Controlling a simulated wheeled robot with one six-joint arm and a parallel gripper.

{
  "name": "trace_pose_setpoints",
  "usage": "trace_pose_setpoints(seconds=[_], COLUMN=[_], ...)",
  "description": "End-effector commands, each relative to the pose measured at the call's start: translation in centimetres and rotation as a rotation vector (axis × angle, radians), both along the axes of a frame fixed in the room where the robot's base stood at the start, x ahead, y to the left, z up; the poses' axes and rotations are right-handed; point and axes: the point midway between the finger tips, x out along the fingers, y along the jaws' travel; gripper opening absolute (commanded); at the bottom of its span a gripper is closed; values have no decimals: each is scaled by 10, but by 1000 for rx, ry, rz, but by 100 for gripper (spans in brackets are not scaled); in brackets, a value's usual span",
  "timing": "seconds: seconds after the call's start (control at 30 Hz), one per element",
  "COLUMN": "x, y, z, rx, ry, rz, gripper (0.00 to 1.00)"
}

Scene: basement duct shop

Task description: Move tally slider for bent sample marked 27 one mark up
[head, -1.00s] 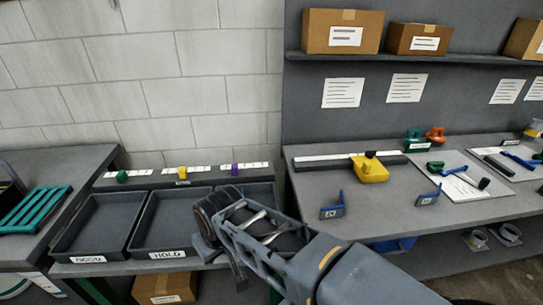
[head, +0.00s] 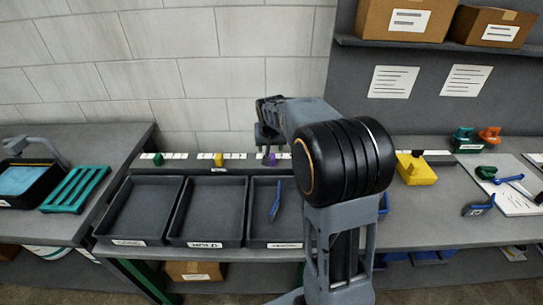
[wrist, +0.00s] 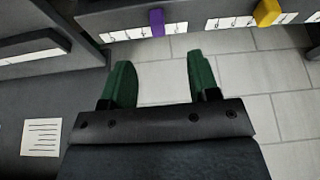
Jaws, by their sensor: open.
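My gripper (head: 268,143) is open and empty, held just above the tally strip (head: 178,159) behind the trays. A purple slider (head: 271,159) sits on the strip right by the fingertips. In the wrist view the purple slider (wrist: 157,22) stands ahead of the two green fingers (wrist: 158,78), roughly between them, with a gap. A yellow slider (head: 219,160) and a green slider (head: 158,160) sit farther left; the yellow one also shows in the wrist view (wrist: 267,12). A blue bent sample (head: 276,200) lies in the right-hand tray (head: 258,229). Its marking is unreadable.
The left tray (head: 130,228) and middle HOLD tray (head: 190,229) are empty. My arm hides part of the bench right of the trays. A yellow block (head: 417,169) and a labelled blue piece (head: 478,207) stand farther right. The block wall (head: 200,80) rises behind.

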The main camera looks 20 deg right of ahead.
Motion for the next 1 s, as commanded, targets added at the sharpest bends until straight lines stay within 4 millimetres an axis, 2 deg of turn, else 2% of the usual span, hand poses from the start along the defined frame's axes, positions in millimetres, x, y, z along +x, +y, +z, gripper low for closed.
trace_pose_setpoints(seconds=[0.1,0.37,0.8,1.0], x=[23,45,73,83], y=[-13,-24,-35,-39], z=[-9,-27,-99,-126], rx=[0,-2,-1,-1], ry=[-5,-11,-10,-13], rz=[-34,-61,-60,-60], gripper=[55,55,55,55])
